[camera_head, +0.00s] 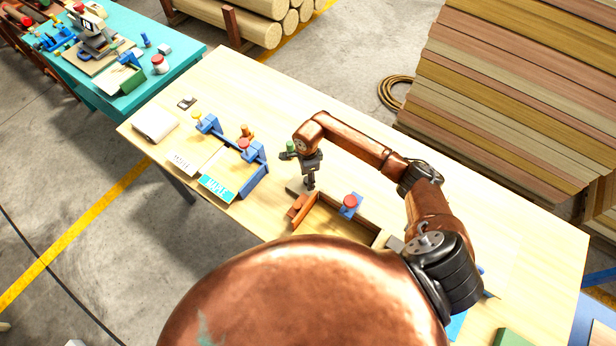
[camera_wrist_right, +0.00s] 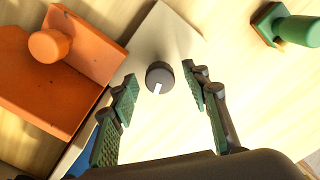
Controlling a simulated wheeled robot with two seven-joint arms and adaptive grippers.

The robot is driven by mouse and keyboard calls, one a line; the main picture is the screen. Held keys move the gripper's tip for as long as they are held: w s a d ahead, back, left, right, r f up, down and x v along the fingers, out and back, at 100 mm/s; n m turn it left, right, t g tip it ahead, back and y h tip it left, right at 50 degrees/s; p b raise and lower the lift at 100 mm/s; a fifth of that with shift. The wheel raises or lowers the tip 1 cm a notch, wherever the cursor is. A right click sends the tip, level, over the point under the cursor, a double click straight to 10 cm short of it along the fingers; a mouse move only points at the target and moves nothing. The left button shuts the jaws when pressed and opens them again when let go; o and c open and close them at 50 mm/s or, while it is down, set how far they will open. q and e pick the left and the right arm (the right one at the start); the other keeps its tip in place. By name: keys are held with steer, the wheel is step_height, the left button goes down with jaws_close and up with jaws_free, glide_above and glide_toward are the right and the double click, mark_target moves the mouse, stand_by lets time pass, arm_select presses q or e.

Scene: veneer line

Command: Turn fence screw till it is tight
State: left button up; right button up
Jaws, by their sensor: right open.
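In the right wrist view a round black knob (camera_wrist_right: 159,77) with a white mark sits on a pale plate (camera_wrist_right: 150,38); I take it for the fence screw. My right gripper (camera_wrist_right: 162,80) is open, with its green-padded fingers on either side of the knob. I see no clear contact. In the head view my right gripper (camera_head: 309,186) points down at the table beside the orange block (camera_head: 297,206), and the knob is hidden there. The orange block with its round peg (camera_wrist_right: 48,46) lies left of the plate in the wrist view. My left gripper is not in view.
A green-handled piece (camera_wrist_right: 292,30) stands right of the plate. A brown wooden frame (camera_head: 328,222) and a red knob on a blue base (camera_head: 350,202) lie close to my right gripper. A blue fixture (camera_head: 255,165) stands to the left. The table's far right is mostly clear.

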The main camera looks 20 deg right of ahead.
steer(key=c, duration=1.2)
steer(key=shift+o, duration=0.2)
